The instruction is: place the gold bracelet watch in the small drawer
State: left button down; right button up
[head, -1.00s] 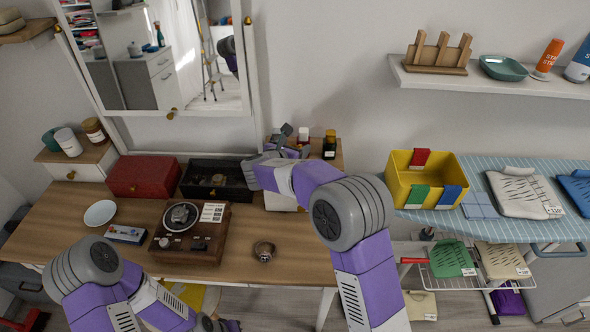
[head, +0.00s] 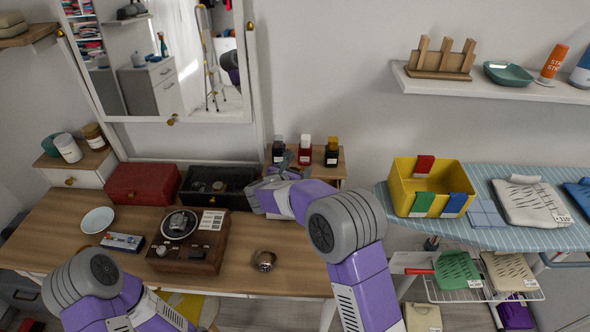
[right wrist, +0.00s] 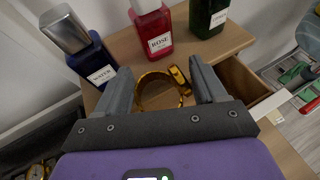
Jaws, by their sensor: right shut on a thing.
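The gold bracelet watch (right wrist: 163,90) is between the two fingers of my right gripper (right wrist: 163,84), which is shut on it. It hangs in front of the wooden top of a small stand. In the head view my right gripper (head: 280,168) is at the left front of that stand (head: 327,164), and the watch cannot be made out there. A small drawer (right wrist: 240,82) stands open at the right in the right wrist view, below the stand's top; my arm hides it in the head view. My left arm is at the lower left; its gripper is not visible.
Blue, red and dark green bottles (right wrist: 152,30) stand on the stand's top, close to the gripper. A red box (head: 143,184), an open black box (head: 232,190), a brown player (head: 190,240) and a round metallic item (head: 264,261) are on the table.

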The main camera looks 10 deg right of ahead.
jog(key=shift+f, duration=0.15)
jog(key=o, duration=1.1)
jog(key=shift+r+p, duration=0.3)
jog(key=shift+r, duration=0.1)
jog(key=p+v, duration=0.2)
jog(key=v, duration=1)
jog(key=shift+r, duration=0.15)
